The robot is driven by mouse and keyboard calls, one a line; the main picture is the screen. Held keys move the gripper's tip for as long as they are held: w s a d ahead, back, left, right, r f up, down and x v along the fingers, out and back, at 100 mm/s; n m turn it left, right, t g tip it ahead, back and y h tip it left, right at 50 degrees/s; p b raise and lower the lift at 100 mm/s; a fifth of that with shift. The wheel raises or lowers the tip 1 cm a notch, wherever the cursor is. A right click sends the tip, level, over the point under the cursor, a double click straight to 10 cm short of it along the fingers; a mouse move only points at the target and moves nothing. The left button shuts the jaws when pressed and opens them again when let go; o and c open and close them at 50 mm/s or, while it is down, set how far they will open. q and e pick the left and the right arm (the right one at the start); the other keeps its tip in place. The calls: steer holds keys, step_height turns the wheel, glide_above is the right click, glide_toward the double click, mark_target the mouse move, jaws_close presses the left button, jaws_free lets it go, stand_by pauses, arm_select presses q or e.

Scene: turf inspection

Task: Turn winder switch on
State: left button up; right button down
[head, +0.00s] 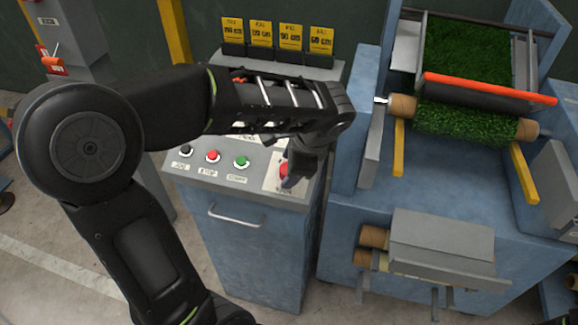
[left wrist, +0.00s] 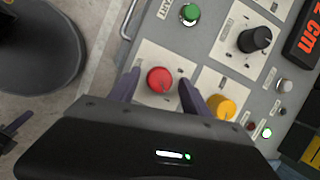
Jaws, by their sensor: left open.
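A blue control cabinet (head: 250,255) with a sloped grey panel stands in the middle of the head view. A red knob (head: 283,170) is near the panel's right front corner; its label is too small to read. My left gripper (head: 291,178) is over this knob and partly hides it. In the left wrist view the red knob (left wrist: 160,80) sits between the two open fingers of my left gripper (left wrist: 159,88). I cannot tell whether the fingers touch it. A yellow knob (left wrist: 220,106) is just beside the right finger. My right gripper is not in view.
Black (head: 186,150), red (head: 213,156) and green (head: 241,161) buttons line the panel's front. A black rotary knob (left wrist: 255,39) is beyond the red knob. A blue machine with a turf roll (head: 465,122) stands close on the right. A handle (head: 236,216) juts from the cabinet front.

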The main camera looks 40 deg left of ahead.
arm_select(q)
steer(key=v, duration=0.7)
steer(key=shift+d+r, duration=0.1)
stand_by(0.4)
